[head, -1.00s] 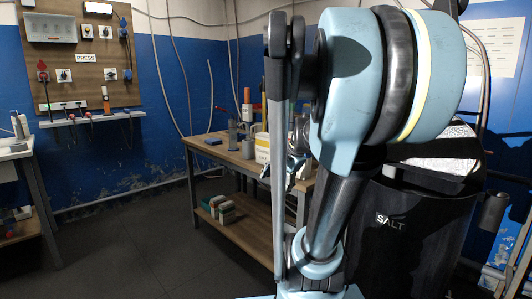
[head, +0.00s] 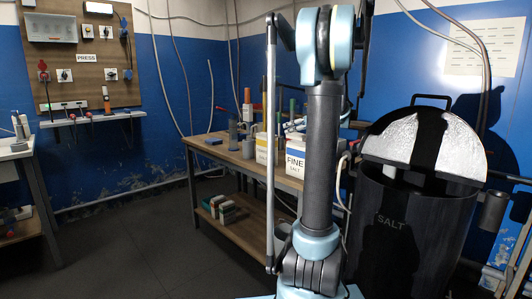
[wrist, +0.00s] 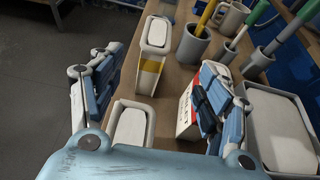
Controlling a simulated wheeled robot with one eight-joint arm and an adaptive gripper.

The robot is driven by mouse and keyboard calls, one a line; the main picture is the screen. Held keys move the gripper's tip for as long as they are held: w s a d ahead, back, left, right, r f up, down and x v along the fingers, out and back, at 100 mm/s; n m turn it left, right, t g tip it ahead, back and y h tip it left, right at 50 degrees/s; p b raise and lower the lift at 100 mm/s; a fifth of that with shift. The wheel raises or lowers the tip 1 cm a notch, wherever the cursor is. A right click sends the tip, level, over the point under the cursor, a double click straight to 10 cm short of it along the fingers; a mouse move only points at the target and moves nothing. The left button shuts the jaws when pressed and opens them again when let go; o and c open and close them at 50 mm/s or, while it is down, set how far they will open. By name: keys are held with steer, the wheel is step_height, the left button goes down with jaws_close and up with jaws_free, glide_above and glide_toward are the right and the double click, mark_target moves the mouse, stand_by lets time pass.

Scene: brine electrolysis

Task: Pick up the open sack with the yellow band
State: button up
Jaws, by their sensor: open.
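The open sack with the yellow band (wrist: 148,82) stands upright on the wooden table in the wrist view, its pale open top facing up. In the head view a sack with yellow on it (head: 261,156) shows partly behind my arm. My gripper (wrist: 160,62) is open and empty, its fingers spread to the left and right of the sack in the picture. I see no contact; the height gap is hard to judge. A second open sack (wrist: 131,122) is nearer my palm. A sack with red and dark print (wrist: 184,118) is partly hidden by my right finger.
The table (head: 205,149) also holds grey cups (wrist: 192,46) with coloured-handled tools and a grey bin with a white block (wrist: 281,130) at right. A FINE SALT sack (head: 296,163) stands beside my arm. A black SALT barrel (head: 400,235) stands at right.

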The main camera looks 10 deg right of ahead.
mark_target(272, 135)
steer(key=shift+s+a+x, duration=0.1)
steer(key=shift+x, duration=2.75)
steer(key=shift+s+a+x, duration=0.1)
steer(key=shift+a+x, duration=0.05)
steer(key=shift+x, duration=2.75)
steer(key=shift+s+a+x, duration=0.1)
steer(key=shift+s+x, duration=0.05)
steer(key=shift+x, duration=2.7)
jaws_close()
